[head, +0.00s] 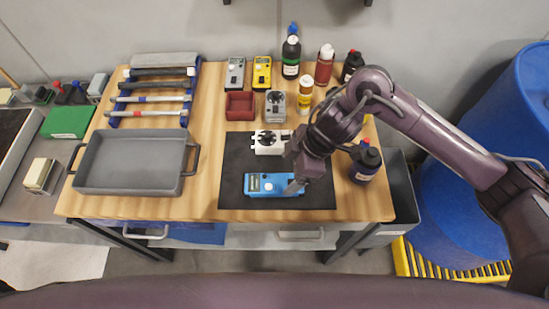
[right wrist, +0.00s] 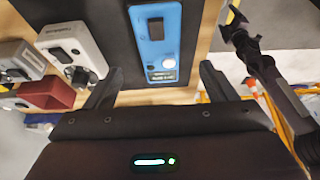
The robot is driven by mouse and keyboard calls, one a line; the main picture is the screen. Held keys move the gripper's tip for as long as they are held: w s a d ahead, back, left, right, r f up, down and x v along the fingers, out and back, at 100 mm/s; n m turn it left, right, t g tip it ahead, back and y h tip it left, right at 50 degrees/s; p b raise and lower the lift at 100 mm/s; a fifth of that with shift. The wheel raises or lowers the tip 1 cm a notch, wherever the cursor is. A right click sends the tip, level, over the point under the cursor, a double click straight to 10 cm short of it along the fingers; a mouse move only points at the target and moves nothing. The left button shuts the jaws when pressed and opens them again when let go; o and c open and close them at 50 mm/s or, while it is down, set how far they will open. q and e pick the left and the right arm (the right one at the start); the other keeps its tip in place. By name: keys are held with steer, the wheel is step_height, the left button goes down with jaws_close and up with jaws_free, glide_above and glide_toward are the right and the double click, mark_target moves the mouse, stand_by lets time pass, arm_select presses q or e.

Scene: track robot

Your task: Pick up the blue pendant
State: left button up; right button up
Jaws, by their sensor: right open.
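The blue pendant (head: 264,184) lies flat on the black mat (head: 235,150) near the front edge of the wooden table. My right gripper (head: 294,186) is over its right end in the head view, partly hidden by its own wrist. In the right wrist view the blue pendant (right wrist: 156,42) lies beyond the fingertips, roughly in line with the gap between them. The right gripper (right wrist: 160,84) is open and empty, one finger toward each side of the pendant. My left gripper is not in view.
A white pendant (head: 267,143) lies behind the blue one. A grey pendant (head: 275,105), red bin (head: 240,106) and yellow pendant (head: 262,72) stand farther back. Several bottles line the right side, including a dark one (head: 365,165). A grey tray (head: 132,183) is at left.

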mark_target(275, 182)
steer(key=shift+w+d+f, duration=0.15)
steer(key=shift+w+d, duration=0.1)
steer(key=shift+s+a+f, duration=0.1)
steer(key=shift+s+f, duration=0.05)
steer(key=shift+s, duration=0.15)
steer(key=shift+s+a+f+p, duration=0.15)
steer(key=shift+s+a+f, duration=0.1)
steer(key=shift+a+f, duration=0.2)
steer(key=shift+s+a+f+p, duration=0.2)
steer(key=shift+a+f, duration=0.1)
steer(key=shift+f, duration=0.2)
steer(key=f, duration=0.1)
steer(key=w+a+f, duration=0.1)
steer(key=shift+a+f, duration=0.2)
steer(key=shift+f, duration=0.1)
steer(key=shift+a+f, duration=0.25)
steer(key=shift+f, duration=0.4)
steer(key=c, duration=1.1)
steer(key=shift+c, duration=0.7)
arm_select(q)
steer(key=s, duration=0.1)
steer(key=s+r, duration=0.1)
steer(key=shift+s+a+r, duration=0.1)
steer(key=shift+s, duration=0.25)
arm_select(e)
steer(key=shift+r, duration=0.1)
